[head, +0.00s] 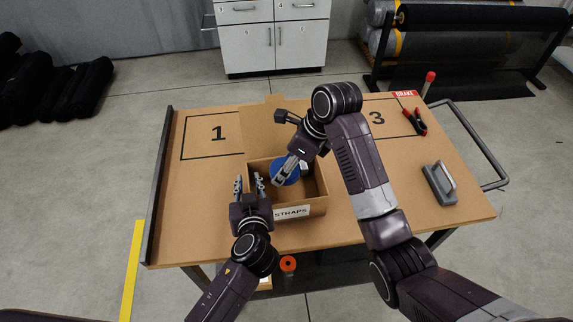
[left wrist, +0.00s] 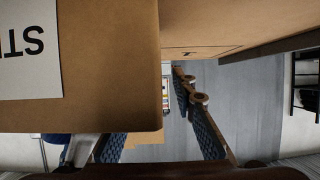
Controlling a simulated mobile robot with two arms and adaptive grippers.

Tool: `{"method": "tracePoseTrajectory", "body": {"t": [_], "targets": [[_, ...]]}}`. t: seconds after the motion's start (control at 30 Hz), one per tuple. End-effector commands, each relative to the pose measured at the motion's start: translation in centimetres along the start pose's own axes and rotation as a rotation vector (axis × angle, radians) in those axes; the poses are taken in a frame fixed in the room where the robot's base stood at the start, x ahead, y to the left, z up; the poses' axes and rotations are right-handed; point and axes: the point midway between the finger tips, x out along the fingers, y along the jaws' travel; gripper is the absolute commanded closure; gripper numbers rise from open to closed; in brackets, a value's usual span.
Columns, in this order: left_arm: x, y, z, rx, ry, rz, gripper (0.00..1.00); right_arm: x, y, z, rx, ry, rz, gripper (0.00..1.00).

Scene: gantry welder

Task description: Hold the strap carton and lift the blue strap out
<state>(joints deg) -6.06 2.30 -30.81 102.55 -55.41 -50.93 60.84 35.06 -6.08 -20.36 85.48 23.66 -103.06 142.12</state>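The strap carton (head: 318,206) is an open brown box with a STRAPS label, standing at the table's front middle. The blue strap (head: 276,165) is a round roll inside it, partly hidden by my right gripper (head: 283,176). That gripper reaches down into the carton over the strap; whether its fingers pinch the strap is unclear. My left gripper (head: 249,182) is at the carton's left side with its fingers apart, one outside the left wall and one on the carton side. The left wrist view shows the carton (left wrist: 110,60) close up between and beside the spread fingers (left wrist: 160,140).
The wooden table (head: 200,215) has marked areas 1 and 3. Red-handled pliers (head: 416,122), a BRAKE sign (head: 404,94) and a grey handled block (head: 440,184) are at the right. A cart handle (head: 484,150) sticks out there. The table's left part is clear.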

Motion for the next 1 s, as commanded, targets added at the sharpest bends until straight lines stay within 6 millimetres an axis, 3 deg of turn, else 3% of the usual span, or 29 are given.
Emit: {"method": "tracePoseTrajectory", "body": {"t": [0.17,0.6,0.8,1.0], "targets": [[-1.9,0.1,0.2,-0.003,-0.003,0.003,0.75,0.0,0.0,0.0,0.0,-0.001,-0.001,0.72],[-10.1,0.1,0.1,-0.002,-0.003,0.001,0.75,0.0,0.0,0.0,0.0,-0.001,-0.001,0.72],[-11.7,0.0,0.1,-0.001,-0.001,0.0,0.75,0.0,0.0,0.0,0.0,-0.001,-0.001,0.72],[-11.9,0.0,0.0,-0.001,0.0,0.0,0.75,0.0,0.0,0.0,0.0,-0.001,-0.001,0.72]]}}
